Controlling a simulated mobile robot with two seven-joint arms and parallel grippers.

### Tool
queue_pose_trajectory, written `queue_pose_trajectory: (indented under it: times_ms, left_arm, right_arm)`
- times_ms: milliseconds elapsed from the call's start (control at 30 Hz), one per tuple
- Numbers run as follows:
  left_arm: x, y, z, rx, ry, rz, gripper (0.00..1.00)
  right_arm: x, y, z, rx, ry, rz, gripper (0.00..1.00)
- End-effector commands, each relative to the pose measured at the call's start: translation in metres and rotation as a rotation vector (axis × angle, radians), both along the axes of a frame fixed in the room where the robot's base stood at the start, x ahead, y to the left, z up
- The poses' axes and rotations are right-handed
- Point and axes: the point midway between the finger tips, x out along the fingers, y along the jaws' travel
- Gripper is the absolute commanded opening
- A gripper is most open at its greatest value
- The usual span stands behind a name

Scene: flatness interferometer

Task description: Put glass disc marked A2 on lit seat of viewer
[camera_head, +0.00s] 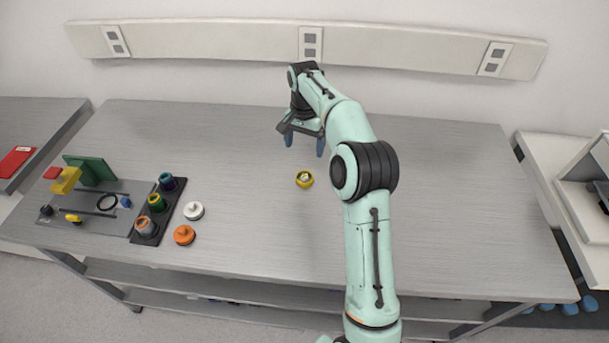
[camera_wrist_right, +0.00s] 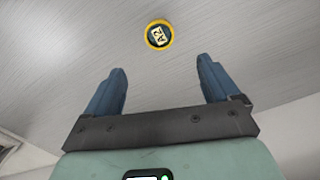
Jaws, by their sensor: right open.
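The glass disc marked A2 (camera_head: 304,179) lies on the bench in the head view, with a yellow rim and a dark face. In the right wrist view the disc (camera_wrist_right: 159,34) shows its A2 label, beyond the fingertips. My right gripper (camera_head: 305,143) is open and empty, farther back on the bench than the disc; its two blue fingers (camera_wrist_right: 161,68) stand apart. The apparatus at the left, apparently the viewer, has a grey base plate (camera_head: 90,224), a green upright block (camera_head: 91,170) and a black ring (camera_head: 107,202). I cannot tell which part is lit. My left gripper is out of view.
A black rack (camera_head: 146,233) holds several colored capped pieces beside the apparatus. A white knobbed piece (camera_head: 194,210) and an orange one (camera_head: 184,235) lie right of it. The bench (camera_head: 240,130) is clear between these and the disc. Another table holds a red object (camera_head: 15,161).

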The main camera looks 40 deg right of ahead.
Motion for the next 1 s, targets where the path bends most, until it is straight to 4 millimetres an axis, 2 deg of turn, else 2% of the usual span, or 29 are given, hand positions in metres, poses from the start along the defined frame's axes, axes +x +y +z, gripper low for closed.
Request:
queue_pose_trajectory:
  times_ms: [100,200,300,367,600,700,1000]
  left_arm:
    - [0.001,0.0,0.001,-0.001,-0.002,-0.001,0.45]
    - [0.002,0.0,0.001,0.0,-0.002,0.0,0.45]
    - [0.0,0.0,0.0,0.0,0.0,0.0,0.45]
    - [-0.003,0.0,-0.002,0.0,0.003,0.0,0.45]
    - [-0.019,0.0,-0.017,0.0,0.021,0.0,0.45]
    - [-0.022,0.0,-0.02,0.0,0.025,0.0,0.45]
    - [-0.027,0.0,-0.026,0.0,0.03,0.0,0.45]
  right_arm:
    - [0.003,0.0,0.004,-0.002,-0.001,-0.245,0.89]
    - [0.004,0.0,0.005,-0.003,-0.002,-0.386,0.89]
    - [0.004,-0.001,0.002,-0.004,-0.001,-0.452,0.89]
    - [0.003,0.0,-0.005,-0.003,0.002,-0.467,0.89]
    - [0.001,0.0,-0.053,-0.003,0.005,-0.465,0.89]
    - [0.002,-0.001,-0.067,-0.004,0.002,-0.465,0.89]
    - [0.0,0.001,-0.091,-0.002,0.002,-0.465,0.89]
